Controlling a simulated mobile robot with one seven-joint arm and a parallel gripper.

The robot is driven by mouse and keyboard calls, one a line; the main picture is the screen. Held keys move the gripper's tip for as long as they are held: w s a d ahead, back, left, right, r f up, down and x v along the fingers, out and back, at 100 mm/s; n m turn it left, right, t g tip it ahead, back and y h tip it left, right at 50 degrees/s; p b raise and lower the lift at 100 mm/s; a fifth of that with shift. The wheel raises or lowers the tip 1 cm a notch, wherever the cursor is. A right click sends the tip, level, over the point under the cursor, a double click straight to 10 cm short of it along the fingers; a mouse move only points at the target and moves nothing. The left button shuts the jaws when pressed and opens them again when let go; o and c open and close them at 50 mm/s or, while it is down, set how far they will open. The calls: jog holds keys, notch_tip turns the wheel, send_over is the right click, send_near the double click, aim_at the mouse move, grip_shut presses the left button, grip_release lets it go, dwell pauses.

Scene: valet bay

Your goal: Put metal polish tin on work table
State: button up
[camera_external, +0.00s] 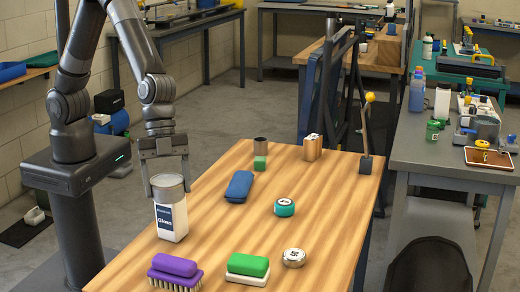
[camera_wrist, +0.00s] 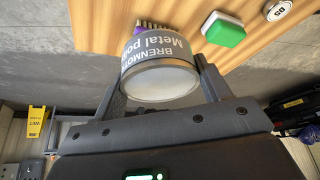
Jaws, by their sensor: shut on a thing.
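The metal polish tin (camera_external: 168,182) is a short round grey tin with a pale flat end. In the wrist view the tin (camera_wrist: 160,52) shows a label with "Metal po" readable. My gripper (camera_external: 168,187) is shut on it, with a finger on either side. The work table (camera_external: 325,205) has a striped wooden top. The tin is held over the table's left edge area, directly in line with a white bottle (camera_external: 172,220) labelled "Gloss". I cannot tell whether the tin touches the bottle.
A purple brush (camera_external: 175,268), a green-topped block (camera_external: 247,265), a silver round tin (camera_external: 294,257), a teal tin (camera_external: 284,207) and a blue case (camera_external: 239,185) lie on the table. A dark cup (camera_external: 260,145) and wooden block (camera_external: 312,148) stand farther back. Bare wood shows between them.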

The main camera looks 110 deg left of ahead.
aim_at(160, 202)
jog(key=shift+s+d, duration=0.7)
notch_tip(160, 202, down, 4)
jog(key=shift+f, duration=0.2)
jog(key=w+a+f, duration=0.2)
jog(key=w, duration=0.1)
jog(key=w+a+f, duration=0.2)
jog(key=a+f, duration=0.1)
jog(key=w+a+f, duration=0.2)
jog(key=w, duration=0.1)
jog(key=shift+w+a+f, duration=0.25)
jog(key=shift+w+f, duration=0.05)
jog(key=shift+w, duration=0.05)
jog(key=shift+a+f, duration=0.1)
jog(key=shift+f, duration=0.05)
jog(key=shift+w+f, duration=0.1)
jog(key=shift+f, duration=1.8)
